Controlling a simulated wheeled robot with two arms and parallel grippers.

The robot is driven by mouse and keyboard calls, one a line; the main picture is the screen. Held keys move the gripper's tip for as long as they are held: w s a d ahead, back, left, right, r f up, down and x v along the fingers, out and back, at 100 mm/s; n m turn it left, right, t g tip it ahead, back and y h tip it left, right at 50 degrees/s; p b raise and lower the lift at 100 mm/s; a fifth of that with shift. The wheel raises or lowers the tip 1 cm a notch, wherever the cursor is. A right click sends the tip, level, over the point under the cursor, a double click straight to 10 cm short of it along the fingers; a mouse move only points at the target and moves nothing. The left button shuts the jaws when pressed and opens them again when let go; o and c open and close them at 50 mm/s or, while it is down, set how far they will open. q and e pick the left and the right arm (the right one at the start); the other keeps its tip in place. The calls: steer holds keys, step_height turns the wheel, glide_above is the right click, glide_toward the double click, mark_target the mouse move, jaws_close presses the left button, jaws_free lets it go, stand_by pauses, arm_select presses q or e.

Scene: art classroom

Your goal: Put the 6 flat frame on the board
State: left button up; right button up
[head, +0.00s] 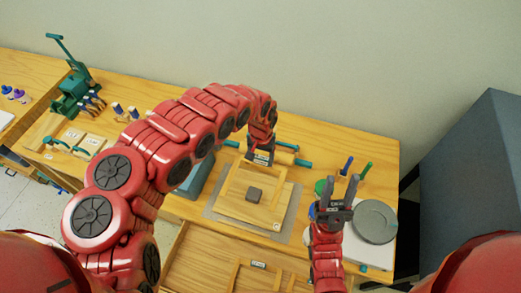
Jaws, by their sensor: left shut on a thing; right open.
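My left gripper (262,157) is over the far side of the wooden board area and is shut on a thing. That thing looks like a thin wooden frame (283,182), with a small label near the jaws, lying over or just above the board (240,212); I cannot tell whether it touches. The jaws partly hide the frame's far edge.
A grey round plate (375,220) lies right of my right gripper, near blue and green upright tools (364,172). An open drawer (205,262) holding wooden frames is at the front. A green press (72,88) and small tools stand at left. A grey cabinet (462,180) is at right.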

mark_target(260, 165)
arm_select(q)
step_height(260, 165, down, 5)
steer(key=b, duration=0.4)
steer(key=shift+f, duration=0.2)
steer(key=shift+a+f+b, duration=0.1)
steer(key=shift+f+b, duration=0.8)
steer(key=shift+f, duration=0.05)
steer(key=o, duration=1.3)
steer(key=shift+o, duration=0.2)
step_height(260, 165, up, 8)
steer(key=p, duration=0.7)
steer(key=shift+r, duration=0.1)
